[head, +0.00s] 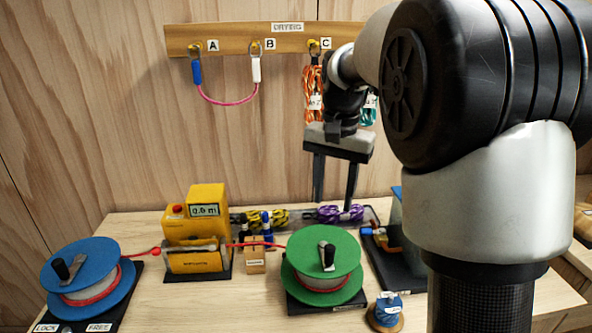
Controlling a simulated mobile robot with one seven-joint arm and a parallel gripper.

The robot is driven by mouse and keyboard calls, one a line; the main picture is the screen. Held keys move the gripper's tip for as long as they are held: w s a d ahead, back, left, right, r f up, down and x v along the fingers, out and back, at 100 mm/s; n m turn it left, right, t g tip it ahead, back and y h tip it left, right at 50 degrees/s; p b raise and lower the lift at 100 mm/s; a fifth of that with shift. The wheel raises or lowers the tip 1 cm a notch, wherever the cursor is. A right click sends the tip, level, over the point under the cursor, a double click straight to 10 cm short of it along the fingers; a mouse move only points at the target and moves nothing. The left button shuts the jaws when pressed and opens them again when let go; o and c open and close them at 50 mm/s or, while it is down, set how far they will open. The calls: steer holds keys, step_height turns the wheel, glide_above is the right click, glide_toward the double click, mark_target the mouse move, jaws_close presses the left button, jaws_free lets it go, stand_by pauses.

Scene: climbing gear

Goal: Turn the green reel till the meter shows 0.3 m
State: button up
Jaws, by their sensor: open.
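The green reel (302,247) lies flat on a dark base at the front middle of the table, with a black-knobbed crank (328,257) on top. The yellow meter (207,196) stands left of it; its small display (204,211) seems to read 0.6 or 0.0 m, the last digit being hard to tell. A red rope (140,253) runs from the blue reel (75,252) at the left to the meter, and shows again between meter and green reel. My gripper (334,202) is open and empty, pointing down above and behind the green reel, apart from its crank.
A small wooden block (255,260) stands between meter and green reel. A blue spool (387,308) stands right of the green reel. Rope bundles lie in a tray behind. A wooden rack (235,39) with hanging gear is on the wall. My arm hides the right side.

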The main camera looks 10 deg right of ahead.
mark_target(331, 246)
steer(key=f, duration=0.6)
steer(key=w+f, duration=0.1)
steer(key=f, duration=1.1)
steer(key=shift+w+d+f, duration=0.35)
steer(key=shift+w+f, duration=0.05)
